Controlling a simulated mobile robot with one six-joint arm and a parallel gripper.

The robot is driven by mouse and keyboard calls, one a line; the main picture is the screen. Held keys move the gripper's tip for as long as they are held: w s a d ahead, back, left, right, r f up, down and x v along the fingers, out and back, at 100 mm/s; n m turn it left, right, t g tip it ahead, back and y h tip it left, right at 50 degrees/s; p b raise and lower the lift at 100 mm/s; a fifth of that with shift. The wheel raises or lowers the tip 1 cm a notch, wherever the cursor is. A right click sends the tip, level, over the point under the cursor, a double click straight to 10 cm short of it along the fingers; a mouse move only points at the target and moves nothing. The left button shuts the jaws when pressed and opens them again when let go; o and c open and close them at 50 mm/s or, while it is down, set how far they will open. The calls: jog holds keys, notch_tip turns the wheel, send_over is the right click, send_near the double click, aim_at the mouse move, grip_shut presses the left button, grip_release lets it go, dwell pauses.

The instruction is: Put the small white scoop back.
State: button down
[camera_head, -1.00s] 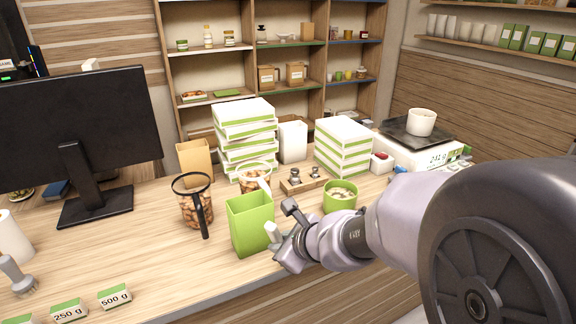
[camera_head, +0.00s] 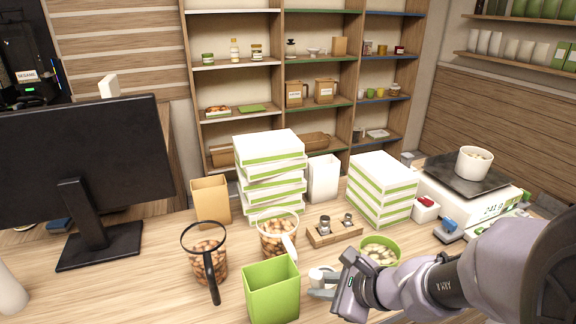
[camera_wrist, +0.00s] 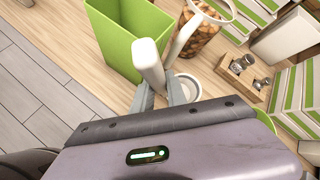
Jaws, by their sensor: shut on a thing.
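My gripper (camera_head: 322,285) is shut on the small white scoop (camera_head: 316,276), just right of the green open box on the counter. In the wrist view, its pale handle (camera_wrist: 148,62) sticks up from between the fingers (camera_wrist: 160,97), beside the box's rim. A round white rim (camera_wrist: 186,88) shows just past the fingers; I cannot tell whether it is the scoop's bowl. A green bowl (camera_head: 380,246) with pale contents stands right of the gripper, partly behind my wrist. A nut jar (camera_head: 276,240) behind has another white handle (camera_head: 290,246) in front of its rim.
The green box (camera_head: 272,292) stands close to the gripper. A wooden weight block (camera_head: 334,232), stacked boxes (camera_head: 270,170) and a scale (camera_head: 470,190) with a white pot stand behind.

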jog(key=w, duration=0.2)
jog(key=w+f, duration=0.1)
jog(key=w, duration=0.2)
jog(key=shift+a+f, duration=0.15)
jog(key=shift+a, duration=0.05)
jog(key=shift+w+f+b, duration=0.2)
jog(key=shift+f+b, duration=0.1)
jog(key=shift+b, duration=0.1)
jog(key=shift+f+b, duration=0.8)
jog(key=shift+f, duration=0.65)
jog(key=shift+f, duration=0.1)
jog(key=c, duration=1.3)
grip_release()
jog(key=shift+c, duration=0.2)
